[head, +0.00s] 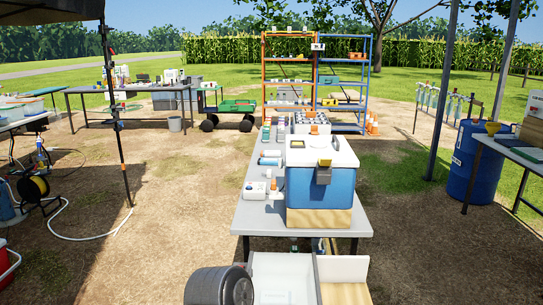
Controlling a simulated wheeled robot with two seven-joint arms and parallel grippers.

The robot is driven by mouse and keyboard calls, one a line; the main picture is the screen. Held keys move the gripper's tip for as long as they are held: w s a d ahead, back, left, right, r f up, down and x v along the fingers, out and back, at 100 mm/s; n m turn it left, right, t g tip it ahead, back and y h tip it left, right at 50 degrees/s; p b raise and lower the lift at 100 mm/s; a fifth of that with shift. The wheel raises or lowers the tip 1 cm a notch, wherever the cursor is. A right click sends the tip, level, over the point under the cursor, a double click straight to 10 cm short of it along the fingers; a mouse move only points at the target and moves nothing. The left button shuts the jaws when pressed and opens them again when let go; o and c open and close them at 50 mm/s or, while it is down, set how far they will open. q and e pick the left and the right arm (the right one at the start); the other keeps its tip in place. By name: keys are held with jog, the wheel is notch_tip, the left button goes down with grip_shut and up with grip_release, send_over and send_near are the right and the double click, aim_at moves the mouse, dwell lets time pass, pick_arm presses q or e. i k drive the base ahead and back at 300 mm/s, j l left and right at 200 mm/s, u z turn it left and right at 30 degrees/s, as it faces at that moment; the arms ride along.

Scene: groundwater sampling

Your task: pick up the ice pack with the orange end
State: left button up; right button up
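Several small white items lie or stand on the grey table along the left side of a blue cooler. A white block (254,190) lies near the front left, with a small orange-red part (274,186) at its right. Farther back is a white cylindrical item with blue ends (269,162). Neither of my grippers is in view.
The blue cooler (318,190) with a white lid (322,150) fills the right side of the grey table (255,222). A rack of bottles (311,124) stands behind it. Bare ground lies left and right.

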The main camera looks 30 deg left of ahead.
aim_at(264, 154)
jog(key=i+l+z, duration=0.9)
jog(key=i+z, duration=0.65)
jog(key=i+u, duration=0.4)
jog(key=i+l+u, duration=0.2)
jog(key=i+u, duration=0.15)
jog(key=i, duration=0.2)
jog(key=i+j+u, duration=0.4)
jog(key=i+u, duration=0.8)
jog(key=i, duration=0.2)
jog(key=i+l+u, duration=0.2)
jog(key=i+u, duration=0.3)
jog(key=i, duration=0.5)
jog(key=i+l, duration=0.15)
jog(key=i, duration=0.4)
jog(key=i+u, duration=0.15)
jog(key=i, duration=0.45)
jog(key=i+l+u, duration=0.1)
jog(key=i, duration=0.5)
jog(key=i+l+u, duration=1)
jog(key=l, duration=0.4)
